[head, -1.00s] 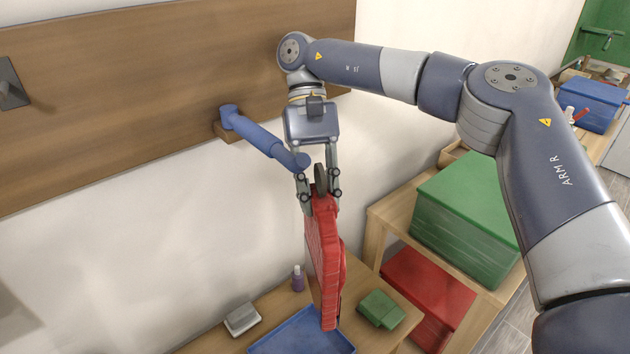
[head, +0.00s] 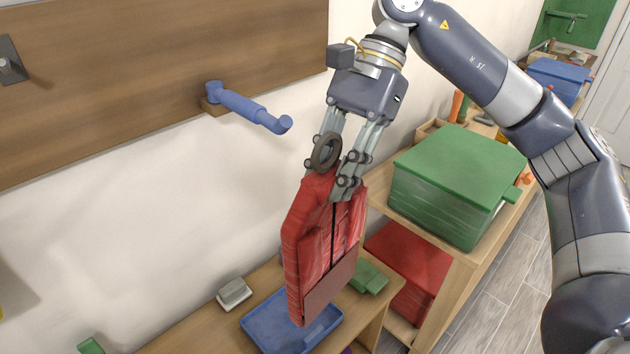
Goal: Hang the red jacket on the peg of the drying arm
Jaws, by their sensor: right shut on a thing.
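The red jacket (head: 322,250) hangs down from my right gripper (head: 338,172), which is shut on its top near a dark ring-shaped loop (head: 326,151). The loop stands up between the fingers and shows its opening. The blue drying arm (head: 243,106) sticks out from the wooden wall board, with an upturned peg (head: 284,124) at its free end. The jacket and loop are to the right of the peg and apart from it. My left gripper is not in view.
A blue tray (head: 262,330) and a grey-white block (head: 234,292) are on the wooden bench below. A green box (head: 455,180) stands on the shelf at right, with a red box (head: 412,262) under it. The wall below the drying arm is bare.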

